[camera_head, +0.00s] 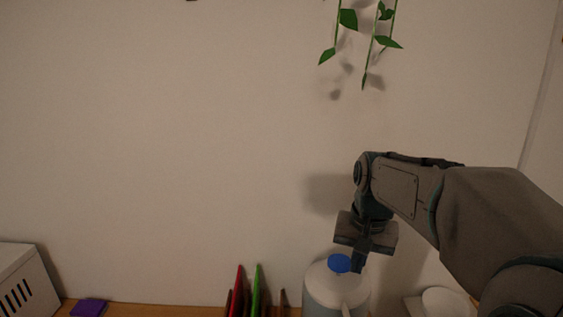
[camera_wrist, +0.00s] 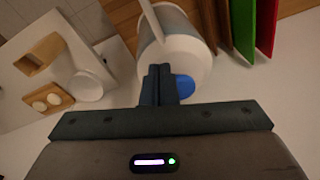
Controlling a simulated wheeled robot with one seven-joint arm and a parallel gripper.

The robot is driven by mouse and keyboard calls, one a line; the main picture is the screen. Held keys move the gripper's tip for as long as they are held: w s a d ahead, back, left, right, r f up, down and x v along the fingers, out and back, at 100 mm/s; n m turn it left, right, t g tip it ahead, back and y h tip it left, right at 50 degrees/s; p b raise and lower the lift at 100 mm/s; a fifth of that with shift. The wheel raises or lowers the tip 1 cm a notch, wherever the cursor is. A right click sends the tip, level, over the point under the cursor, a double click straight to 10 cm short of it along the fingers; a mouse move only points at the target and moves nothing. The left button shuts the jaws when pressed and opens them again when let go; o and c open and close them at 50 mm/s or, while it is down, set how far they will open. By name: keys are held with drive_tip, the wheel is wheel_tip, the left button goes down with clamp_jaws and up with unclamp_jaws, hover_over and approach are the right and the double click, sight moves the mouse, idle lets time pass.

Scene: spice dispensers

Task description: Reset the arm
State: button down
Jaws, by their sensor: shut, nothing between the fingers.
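My gripper (camera_head: 358,262) hangs from my bent arm at the right of the head view, pointing down. It is shut, with nothing between its fingers. Its closed fingers (camera_wrist: 160,85) also show in the middle of the wrist view. Behind or below the fingertips is a white jug (camera_head: 322,284) with a blue lid (camera_head: 339,263). In the wrist view the jug (camera_wrist: 190,52) and its blue lid (camera_wrist: 186,87) lie partly behind the fingers. I cannot tell whether the fingertips touch the jug.
Red and green boards (camera_head: 258,290) stand left of the jug. A purple item (camera_head: 89,307) and a white slotted box (camera_head: 22,284) are farther left. A white bowl (camera_head: 447,302) is at right. Green plant strands (camera_head: 348,19) hang above. The wall space at left is clear.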

drive_tip(key=s+f+n+t+b, duration=0.1)
drive_tip(key=s+f, duration=0.3)
drive_tip(key=s, duration=0.4)
drive_tip(key=s+f+n+t+b, duration=0.1)
drive_tip(key=s+f+n+b, duration=0.1)
drive_tip(key=s+f, duration=0.3)
drive_tip(key=shift+s+a+f+n, duration=0.25)
drive_tip(key=shift+s+f+n, duration=0.05)
drive_tip(key=shift+s, duration=1.35)
